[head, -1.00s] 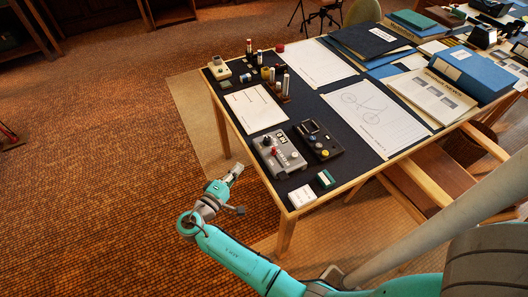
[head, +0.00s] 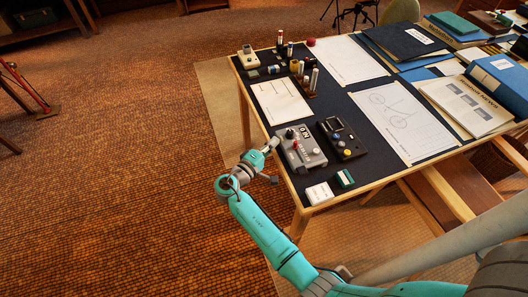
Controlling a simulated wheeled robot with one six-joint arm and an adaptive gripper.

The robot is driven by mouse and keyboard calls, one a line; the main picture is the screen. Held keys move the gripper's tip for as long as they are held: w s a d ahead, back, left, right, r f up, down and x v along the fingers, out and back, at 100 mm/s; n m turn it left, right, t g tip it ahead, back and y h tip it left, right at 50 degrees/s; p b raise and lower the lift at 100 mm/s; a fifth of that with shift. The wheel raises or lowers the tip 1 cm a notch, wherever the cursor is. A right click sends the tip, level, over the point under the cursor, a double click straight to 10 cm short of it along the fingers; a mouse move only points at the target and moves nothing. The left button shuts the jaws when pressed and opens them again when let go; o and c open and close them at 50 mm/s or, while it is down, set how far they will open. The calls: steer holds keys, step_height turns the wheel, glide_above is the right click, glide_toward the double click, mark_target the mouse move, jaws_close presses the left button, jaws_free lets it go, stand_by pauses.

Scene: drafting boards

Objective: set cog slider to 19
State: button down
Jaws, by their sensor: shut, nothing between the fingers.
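A grey control box (head: 301,150) lies near the left front edge of the dark-topped table. It carries a red-tipped control and pale knobs, and its markings are too small to read. A black device (head: 341,138) with a small screen lies just right of it. I cannot tell which control is the cog slider. My gripper (head: 273,143) is at the table's left edge, just left of the grey box. It is shut and empty, and appears apart from the box.
A white block (head: 319,193) and a green-and-white box (head: 345,178) lie at the front corner. A white sheet (head: 281,101) lies behind the grey box. A bicycle drawing (head: 405,120) lies to the right.

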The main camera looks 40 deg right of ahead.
mark_target(292, 164)
steer(key=shift+x, duration=0.9)
steer(key=shift+s+d, duration=0.2)
steer(key=shift+s, duration=0.4)
steer(key=shift+s+d, duration=0.25)
steer(key=shift+s, duration=0.4)
steer(key=shift+s+d, duration=0.35)
steer(key=shift+s, duration=0.2)
steer(key=s, duration=0.2)
steer(key=s+a, duration=0.1)
steer(key=s, duration=0.1)
steer(key=s+a, duration=0.1)
steer(key=s, duration=0.1)
steer(key=shift+s, duration=0.2)
steer(key=shift+d, duration=0.1)
steer(key=shift+w, duration=0.15)
